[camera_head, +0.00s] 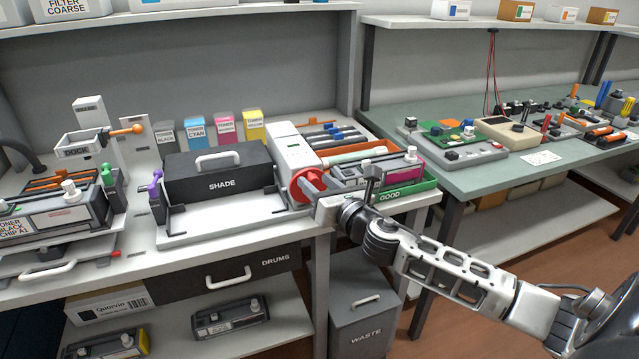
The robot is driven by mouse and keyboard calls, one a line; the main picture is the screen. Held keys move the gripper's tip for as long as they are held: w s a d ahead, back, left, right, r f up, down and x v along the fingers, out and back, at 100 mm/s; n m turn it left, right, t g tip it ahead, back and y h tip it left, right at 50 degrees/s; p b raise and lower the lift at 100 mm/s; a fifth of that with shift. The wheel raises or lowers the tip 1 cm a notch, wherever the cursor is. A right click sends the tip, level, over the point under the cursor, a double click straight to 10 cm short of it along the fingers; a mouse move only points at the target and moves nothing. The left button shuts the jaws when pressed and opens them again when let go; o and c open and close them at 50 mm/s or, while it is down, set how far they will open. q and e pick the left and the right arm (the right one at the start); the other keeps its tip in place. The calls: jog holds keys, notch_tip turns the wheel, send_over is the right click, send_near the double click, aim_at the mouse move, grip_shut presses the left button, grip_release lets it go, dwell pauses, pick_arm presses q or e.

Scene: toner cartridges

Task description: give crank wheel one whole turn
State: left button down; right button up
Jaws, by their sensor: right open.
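A red wheel (307,186) is mounted upright on the front of a white box-shaped unit (292,143) near the right end of the left bench. My right gripper (345,191) is open beside the wheel, just to its right and slightly in front. One finger is close to the wheel's lower right, and the other stands up near the green GOOD tray. I see nothing between the fingers, and I cannot tell whether one touches the wheel. The gripper hides part of the wheel's lower right side. My left gripper is out of view.
A black SHADE box (219,174) with a grey handle sits left of the wheel. A green GOOD tray (412,191) holding a cartridge lies right of it, close to my gripper. A grey WASTE bin (362,305) is below the bench edge.

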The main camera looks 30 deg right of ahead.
grip_shut()
